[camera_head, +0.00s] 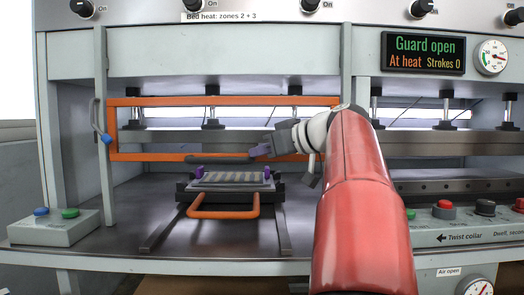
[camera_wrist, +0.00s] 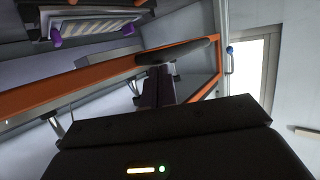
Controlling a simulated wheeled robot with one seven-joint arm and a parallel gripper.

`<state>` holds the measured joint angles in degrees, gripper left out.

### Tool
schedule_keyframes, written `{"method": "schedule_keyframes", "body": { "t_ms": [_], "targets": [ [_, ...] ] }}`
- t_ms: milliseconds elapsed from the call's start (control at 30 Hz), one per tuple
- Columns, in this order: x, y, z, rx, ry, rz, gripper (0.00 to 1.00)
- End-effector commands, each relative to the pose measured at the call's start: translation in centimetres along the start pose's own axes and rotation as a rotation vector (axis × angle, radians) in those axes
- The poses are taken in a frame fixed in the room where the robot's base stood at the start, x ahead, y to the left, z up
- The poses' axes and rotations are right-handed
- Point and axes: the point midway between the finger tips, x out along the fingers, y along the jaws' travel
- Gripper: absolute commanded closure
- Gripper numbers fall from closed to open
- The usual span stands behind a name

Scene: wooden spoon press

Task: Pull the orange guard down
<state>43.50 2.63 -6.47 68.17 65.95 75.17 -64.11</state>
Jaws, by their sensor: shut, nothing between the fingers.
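The orange guard (camera_head: 150,102) is a rectangular frame, raised across the front of the left press bay. A dark handle (camera_head: 215,159) sits on its lower bar. In the wrist view the guard (camera_wrist: 60,85) crosses diagonally, with the handle (camera_wrist: 185,50) just beyond my fingers. My gripper (camera_head: 258,151) is shut and empty, at the lower bar to the right of the handle. Its fingers also show in the wrist view (camera_wrist: 158,78). I cannot tell whether they touch the handle or bar. The display (camera_head: 423,52) reads "Guard open", "At heat" and "Strokes 0".
Below the guard, a tray with a patterned plate (camera_head: 232,178) and an orange loop handle (camera_head: 222,213) stands on rails. A button box (camera_head: 55,228) is at the left. A blue-tipped lever (camera_head: 101,125) hangs on the left post. A red button (camera_head: 445,208) is at the right.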

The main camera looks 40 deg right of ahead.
Motion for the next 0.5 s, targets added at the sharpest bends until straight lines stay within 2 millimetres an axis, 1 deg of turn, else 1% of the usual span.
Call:
{"method": "schedule_keyframes", "body": {
  "t_ms": [167, 500],
  "targets": [
    [0.6, 0.0, 2.0, 0.001, -0.001, -0.001, 1.00],
    [2.5, 0.0, 8.1, 0.002, -0.002, -0.002, 1.00]
  ]
}}
